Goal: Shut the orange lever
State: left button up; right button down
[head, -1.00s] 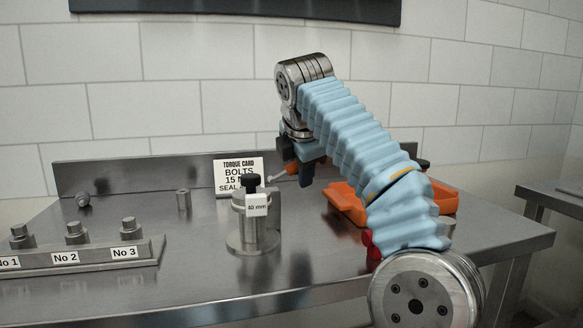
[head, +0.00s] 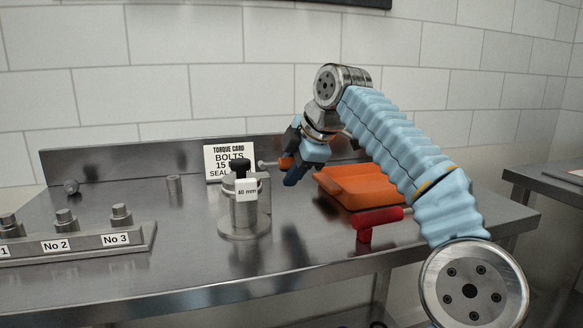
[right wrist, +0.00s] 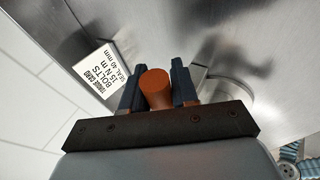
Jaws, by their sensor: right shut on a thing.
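The orange lever (head: 286,163) has an orange grip on a thin metal rod that points left to a small knob, behind the metal cylinder fixture (head: 239,212). My right gripper (head: 298,168) is around the orange grip with its dark fingers and shut on it. In the right wrist view the round orange end of the lever (right wrist: 156,84) sits between the two fingers (right wrist: 158,90). The lever's mount is hidden. My left gripper is in neither view now.
A numbered bolt rack (head: 90,240) is at left. Open bench lies in front.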

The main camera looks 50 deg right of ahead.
jog(key=shift+f, duration=0.1)
jog(key=c, duration=0.9)
grip_release()
jog(key=shift+c, duration=0.2)
jog(key=p+v, duration=0.3)
jog(key=v, duration=1.1)
jog(key=shift+w, duration=0.1)
